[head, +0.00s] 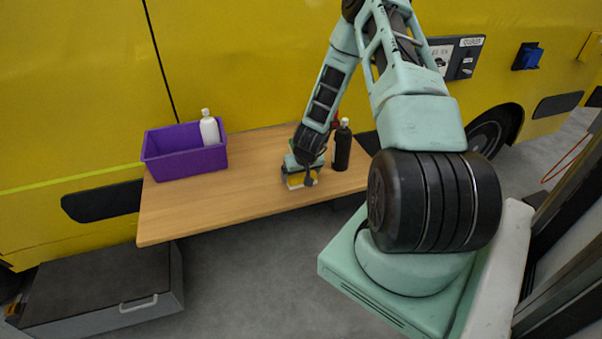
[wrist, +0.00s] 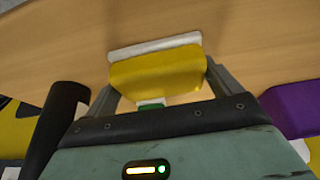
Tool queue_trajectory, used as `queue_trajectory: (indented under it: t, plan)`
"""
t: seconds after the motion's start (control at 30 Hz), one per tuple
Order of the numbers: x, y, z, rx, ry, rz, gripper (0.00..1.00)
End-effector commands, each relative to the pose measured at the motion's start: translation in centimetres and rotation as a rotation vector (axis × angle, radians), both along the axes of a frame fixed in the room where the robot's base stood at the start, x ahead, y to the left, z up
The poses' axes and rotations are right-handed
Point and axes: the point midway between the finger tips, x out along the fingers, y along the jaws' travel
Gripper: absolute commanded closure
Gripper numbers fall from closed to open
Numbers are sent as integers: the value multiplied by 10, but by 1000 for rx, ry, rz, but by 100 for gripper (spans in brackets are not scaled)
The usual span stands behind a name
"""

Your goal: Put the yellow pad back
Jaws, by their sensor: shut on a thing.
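The yellow pad (wrist: 157,74) is between the two fingers of my gripper (wrist: 160,85) in the wrist view, with a white layer along its far edge. My gripper is shut on it. In the head view the pad (head: 300,180) shows small and partly hidden under my gripper (head: 301,178), at the front part of the wooden table (head: 220,205). I cannot tell whether the pad touches the table top. A bit of green shows between the pad and my gripper's palm in the wrist view.
A purple bin (head: 186,160) stands at the table's left, with a white bottle (head: 209,128) at it. A black bottle (head: 342,148) stands just right of my gripper. The table's left front is clear. A yellow vehicle (head: 240,60) stands behind; a grey box (head: 100,285) is on the floor.

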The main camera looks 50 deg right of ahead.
Motion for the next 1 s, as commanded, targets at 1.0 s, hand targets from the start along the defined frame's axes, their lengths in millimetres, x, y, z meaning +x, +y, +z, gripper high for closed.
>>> queue_trajectory:
  t: [1.0]
  plan:
    - [-24,15,70,-4,-2,1,0]
